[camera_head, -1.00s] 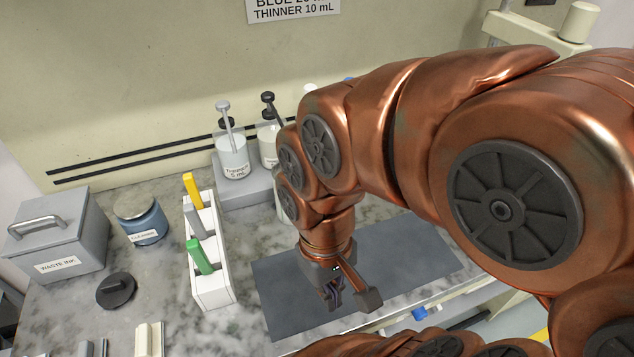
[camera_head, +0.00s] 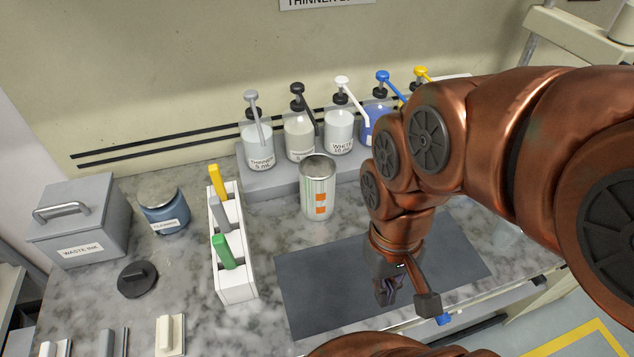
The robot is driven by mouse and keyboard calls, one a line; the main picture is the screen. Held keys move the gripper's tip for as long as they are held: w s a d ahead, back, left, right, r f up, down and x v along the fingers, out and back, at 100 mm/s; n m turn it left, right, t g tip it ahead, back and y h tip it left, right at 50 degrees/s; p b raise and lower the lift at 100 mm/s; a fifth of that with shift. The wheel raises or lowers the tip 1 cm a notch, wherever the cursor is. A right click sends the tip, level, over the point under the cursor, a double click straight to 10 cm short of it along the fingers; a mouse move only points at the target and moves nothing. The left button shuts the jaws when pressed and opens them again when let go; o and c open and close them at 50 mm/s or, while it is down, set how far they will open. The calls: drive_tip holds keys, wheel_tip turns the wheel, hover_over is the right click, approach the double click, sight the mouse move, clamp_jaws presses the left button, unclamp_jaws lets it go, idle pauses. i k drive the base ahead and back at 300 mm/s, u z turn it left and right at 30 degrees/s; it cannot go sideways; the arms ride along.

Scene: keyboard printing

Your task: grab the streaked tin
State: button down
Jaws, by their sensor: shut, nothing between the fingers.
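The streaked tin (camera_head: 318,188) stands upright on the marble counter, in front of the pump bottles and just behind the dark mat. It is pale with thin vertical streaks, orange square marks and a metallic top. My gripper (camera_head: 384,292) points down over the right part of the mat, to the right of the tin and nearer the front, apart from it. Its fingers are shut with nothing between them. My copper arm comes in from the right and hides part of the bottle row.
Pump bottles (camera_head: 299,138) stand on a grey riser behind the tin. A white rack (camera_head: 236,284) with coloured-handled tools stands left of the dark mat (camera_head: 318,290). Further left are a cleaner jar (camera_head: 163,212), a black lid (camera_head: 137,279) and a waste ink box (camera_head: 79,222).

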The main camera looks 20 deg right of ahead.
sight(317, 172)
drive_tip(key=z, duration=0.3)
drive_tip(key=k, duration=1.15)
drive_tip(key=u, duration=0.8)
drive_tip(key=i, duration=0.95)
